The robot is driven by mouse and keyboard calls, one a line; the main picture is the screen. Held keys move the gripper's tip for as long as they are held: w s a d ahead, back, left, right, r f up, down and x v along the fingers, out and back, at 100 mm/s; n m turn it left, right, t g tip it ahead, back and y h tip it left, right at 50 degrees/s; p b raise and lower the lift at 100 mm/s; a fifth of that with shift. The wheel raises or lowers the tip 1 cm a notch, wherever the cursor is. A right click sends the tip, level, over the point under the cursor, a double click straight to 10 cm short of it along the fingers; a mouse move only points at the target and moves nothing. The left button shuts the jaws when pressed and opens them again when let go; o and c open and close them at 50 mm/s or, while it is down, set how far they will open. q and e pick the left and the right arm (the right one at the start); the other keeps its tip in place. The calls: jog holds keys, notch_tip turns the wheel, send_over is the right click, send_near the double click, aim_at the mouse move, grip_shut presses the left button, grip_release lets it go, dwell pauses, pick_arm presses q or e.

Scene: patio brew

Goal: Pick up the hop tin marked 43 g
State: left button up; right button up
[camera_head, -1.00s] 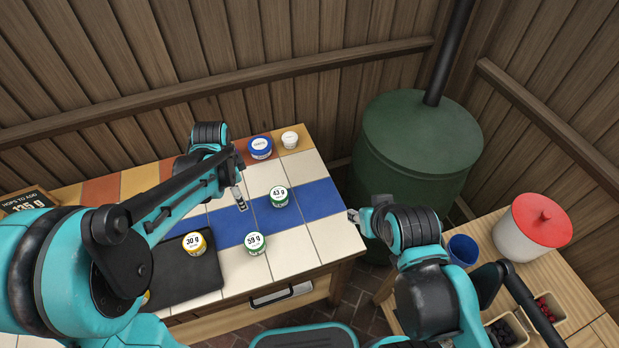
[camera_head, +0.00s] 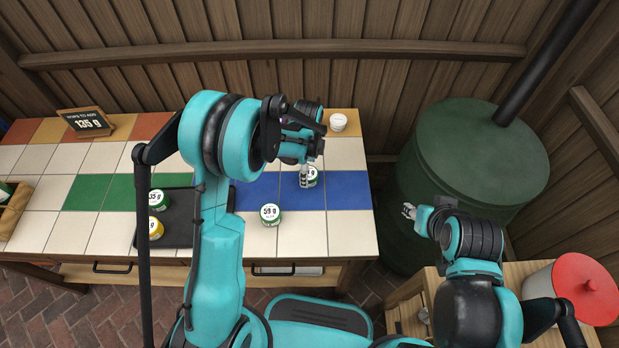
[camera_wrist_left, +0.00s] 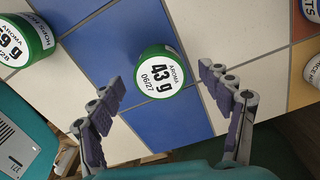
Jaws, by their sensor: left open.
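The hop tin marked 43 g (camera_wrist_left: 160,74) is green with a white label and stands upright on the blue tile band. In the left wrist view it lies just ahead of and between the fingers of my left gripper (camera_wrist_left: 168,112), which is open and empty. In the head view my left gripper (camera_head: 304,176) reaches down beside the 43 g tin (camera_head: 312,176) and partly hides it. My right gripper (camera_head: 409,211) is over the gap right of the counter, near the green tank; its finger opening is too small to judge.
The green 59 g tin (camera_head: 271,214) stands nearby on white tiles. A 35 g tin (camera_head: 158,199) and a yellow tin (camera_head: 154,228) are on a dark tray (camera_head: 181,238). The sign (camera_head: 85,122) reads 135 g.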

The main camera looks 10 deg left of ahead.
pick_arm(q)
notch_tip(320, 180, down, 3)
jog(key=shift+f+b, duration=0.1)
jog(key=shift+b, duration=0.3)
jog(key=shift+c, duration=0.3)
jog(key=c, duration=1.2)
